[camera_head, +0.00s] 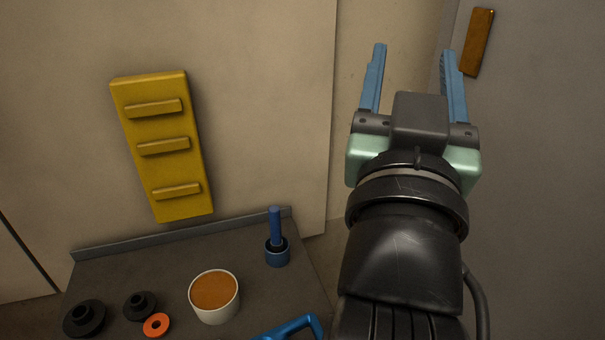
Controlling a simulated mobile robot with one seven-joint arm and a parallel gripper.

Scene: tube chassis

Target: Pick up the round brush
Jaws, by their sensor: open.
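A blue upright handle on a short round blue base with a dark top, which looks like the round brush (276,230), stands near the back right corner of the dark bench. Whether bristles are hidden inside or under the base, I cannot tell. My gripper (414,50) is open, with two blue fingers pointing up in the picture. It is to the right of and higher in the picture than the brush, apart from it, and nothing shows between the fingers.
The dark bench (172,262) has a raised back edge. On it are a white tub with orange-brown contents (214,292), black round parts (84,318), an orange ring (156,325) and a partly cut-off blue handle (293,327). A yellow ribbed block (183,124) is behind.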

